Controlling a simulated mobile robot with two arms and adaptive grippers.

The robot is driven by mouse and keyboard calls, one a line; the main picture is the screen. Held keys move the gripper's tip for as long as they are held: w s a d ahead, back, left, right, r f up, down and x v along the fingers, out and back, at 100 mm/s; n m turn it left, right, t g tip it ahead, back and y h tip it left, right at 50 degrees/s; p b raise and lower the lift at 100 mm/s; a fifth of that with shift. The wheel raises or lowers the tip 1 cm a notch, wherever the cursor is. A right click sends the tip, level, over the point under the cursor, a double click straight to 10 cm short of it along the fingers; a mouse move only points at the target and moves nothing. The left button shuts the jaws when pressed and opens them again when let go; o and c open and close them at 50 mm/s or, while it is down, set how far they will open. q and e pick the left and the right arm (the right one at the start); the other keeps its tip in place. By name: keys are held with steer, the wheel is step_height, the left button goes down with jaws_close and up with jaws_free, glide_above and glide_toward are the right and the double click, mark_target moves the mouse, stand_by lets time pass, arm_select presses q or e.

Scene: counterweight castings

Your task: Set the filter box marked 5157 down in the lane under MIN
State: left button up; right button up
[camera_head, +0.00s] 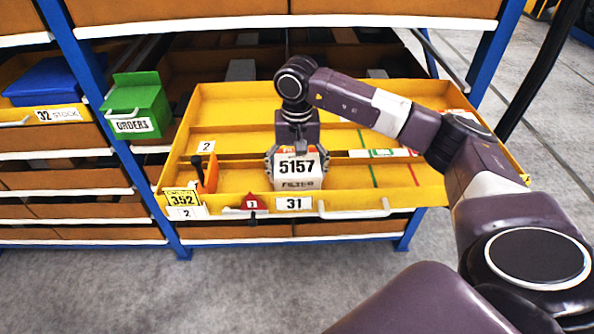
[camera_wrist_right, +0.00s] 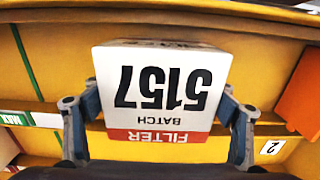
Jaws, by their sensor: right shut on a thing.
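The filter box marked 5157 (camera_head: 298,171) is white, with a black number and the word FILTER. My right gripper (camera_head: 296,156) is shut on it from above, with a finger on each side. The box also shows in the right wrist view (camera_wrist_right: 160,85), with a red band below the number. It is over the yellow tray (camera_head: 235,182), near the front wall; I cannot tell whether it touches the floor. A green-and-white strip (camera_wrist_right: 20,118) in the wrist view reads MAX. I cannot read MIN anywhere. My left gripper is not in view.
Dividers split the tray into lanes. An orange upright piece (camera_head: 206,174) stands at the left. A 31 label (camera_head: 294,203) and a red marker (camera_head: 253,202) are on the front. A green ORDERS bin (camera_head: 138,105) hangs at the left. The lane floor right of the box looks bare.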

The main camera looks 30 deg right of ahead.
steer(key=shift+f, duration=0.1)
steer(key=o, duration=1.1)
steer(key=shift+c, duration=0.2)
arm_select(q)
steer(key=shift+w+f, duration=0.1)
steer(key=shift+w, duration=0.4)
arm_select(e)
steer(key=o, duration=0.3)
step_height(320, 180, up, 11)
steer(key=b, duration=0.3)
steer(key=shift+w, duration=0.1)
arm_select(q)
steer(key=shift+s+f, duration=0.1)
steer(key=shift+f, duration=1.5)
arm_select(e)
steer(key=shift+r, duration=0.65)
